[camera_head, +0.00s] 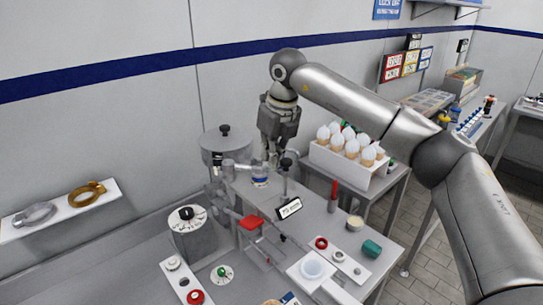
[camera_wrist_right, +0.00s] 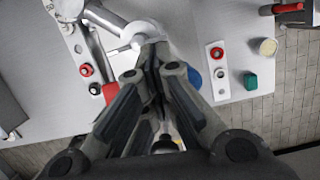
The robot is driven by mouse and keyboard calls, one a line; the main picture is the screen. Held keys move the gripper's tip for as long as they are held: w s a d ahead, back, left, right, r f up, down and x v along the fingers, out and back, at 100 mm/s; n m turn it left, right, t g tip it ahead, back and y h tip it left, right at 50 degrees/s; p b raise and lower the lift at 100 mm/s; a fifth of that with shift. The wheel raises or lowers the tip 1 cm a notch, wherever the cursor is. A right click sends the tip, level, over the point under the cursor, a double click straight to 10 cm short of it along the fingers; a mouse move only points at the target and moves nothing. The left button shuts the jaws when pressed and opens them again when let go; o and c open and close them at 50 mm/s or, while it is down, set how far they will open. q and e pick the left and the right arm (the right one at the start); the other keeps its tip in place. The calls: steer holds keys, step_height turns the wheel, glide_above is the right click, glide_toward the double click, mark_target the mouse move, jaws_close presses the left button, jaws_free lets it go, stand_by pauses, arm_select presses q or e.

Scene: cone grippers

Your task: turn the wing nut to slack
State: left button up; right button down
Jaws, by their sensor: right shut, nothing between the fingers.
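My right gripper (camera_head: 271,160) reaches down from above at the back of the grey bench. Its fingers are shut and empty, and they also fill the middle of the right wrist view (camera_wrist_right: 153,50). No wing nut can be made out clearly; the fingers may hide it. Just below the fingertips in the head view is a small light jar with a blue band (camera_head: 260,176). A dark-knobbed post (camera_head: 286,163) stands close to the right of the fingertips. I cannot tell whether the fingers touch anything. My left gripper is not in view.
A lidded metal pot (camera_head: 222,143) stands left of the gripper. A white rack of cones (camera_head: 343,172) stands to the right. A red-handled lever (camera_head: 251,222), a small sign (camera_head: 289,208) and a green block (camera_head: 372,248) are nearer. A wall shelf (camera_head: 62,211) holds two ring clamps.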

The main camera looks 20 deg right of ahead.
steer(key=shift+a+r, duration=0.15)
steer(key=shift+a, duration=0.05)
